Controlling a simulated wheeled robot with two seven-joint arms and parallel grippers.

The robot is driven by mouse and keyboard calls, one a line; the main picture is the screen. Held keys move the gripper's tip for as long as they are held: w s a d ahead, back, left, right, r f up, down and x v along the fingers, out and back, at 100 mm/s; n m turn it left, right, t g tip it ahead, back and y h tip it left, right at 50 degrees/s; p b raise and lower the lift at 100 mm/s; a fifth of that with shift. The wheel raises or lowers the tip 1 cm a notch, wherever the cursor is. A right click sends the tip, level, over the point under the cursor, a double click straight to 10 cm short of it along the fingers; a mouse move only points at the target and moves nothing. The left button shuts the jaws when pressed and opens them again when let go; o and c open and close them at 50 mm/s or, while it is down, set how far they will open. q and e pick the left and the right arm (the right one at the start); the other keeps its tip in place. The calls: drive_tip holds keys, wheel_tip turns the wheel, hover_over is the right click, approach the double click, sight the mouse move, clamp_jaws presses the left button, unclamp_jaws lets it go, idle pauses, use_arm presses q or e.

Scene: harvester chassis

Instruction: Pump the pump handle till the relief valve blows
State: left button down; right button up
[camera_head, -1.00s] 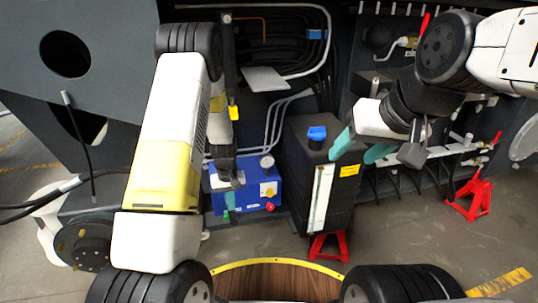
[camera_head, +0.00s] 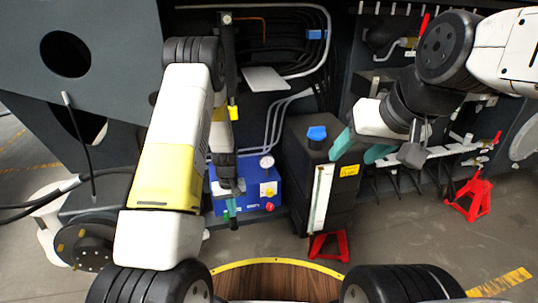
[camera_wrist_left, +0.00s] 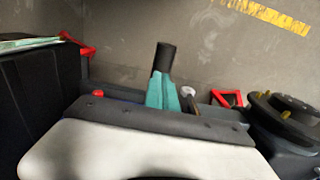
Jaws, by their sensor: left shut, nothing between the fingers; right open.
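The blue pump unit (camera_head: 256,195) stands on the floor, left of centre in the head view. I cannot tell which part is the relief valve. My left gripper (camera_head: 231,207) is at the unit's left front, its teal fingers shut and empty. A black cylinder, apparently the pump handle's end (camera_wrist_left: 164,57), shows just beyond the fingertips in the left wrist view. I cannot tell whether they touch. My right gripper (camera_head: 362,150) is open and empty.
A black tank (camera_head: 333,205) with a blue cap (camera_head: 317,133) stands right of the pump unit, near my right gripper. A red stand (camera_head: 472,193) is further right. Hoses and pipes run behind the unit. The floor in front has some free room.

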use_arm(q)
drive_tip(key=shift+w+a+f, duration=0.1)
drive_tip(key=shift+w+f, duration=0.1)
drive_tip(key=shift+f, duration=0.9)
drive_tip(key=shift+w+a+f, duration=0.1)
drive_tip(key=shift+w+f, duration=0.05)
drive_tip(key=shift+f, duration=0.95)
drive_tip(key=shift+w+f, duration=0.2)
drive_tip(key=shift+f, duration=0.9)
drive_tip(key=r, duration=1.2)
drive_tip(key=shift+s+r, duration=0.2)
drive_tip(key=shift+r, duration=0.05)
drive_tip(key=shift+d, duration=0.1)
drive_tip(key=shift+r, duration=0.25)
drive_tip(key=s+d+r+m+t+h, duration=0.1)
drive_tip(key=s+r, duration=0.3)
drive_tip(key=r, duration=0.9)
drive_tip(key=s+r+t+h, duration=0.1)
drive_tip(key=s+r+t, duration=0.15)
drive_tip(key=r, duration=0.95)
drive_tip(key=s+r+m+t, duration=0.1)
drive_tip(key=s+r, duration=0.4)
drive_tip(key=s, duration=0.4)
drive_tip(key=s+d+r+m+t, duration=0.1)
drive_tip(key=s+r, duration=0.4)
drive_tip(key=s, duration=0.4)
drive_tip(key=shift+s+d+r+m+t, duration=0.2)
drive_tip(key=shift+s+r+m+t, duration=0.05)
drive_tip(key=shift+r+m+t, duration=0.15)
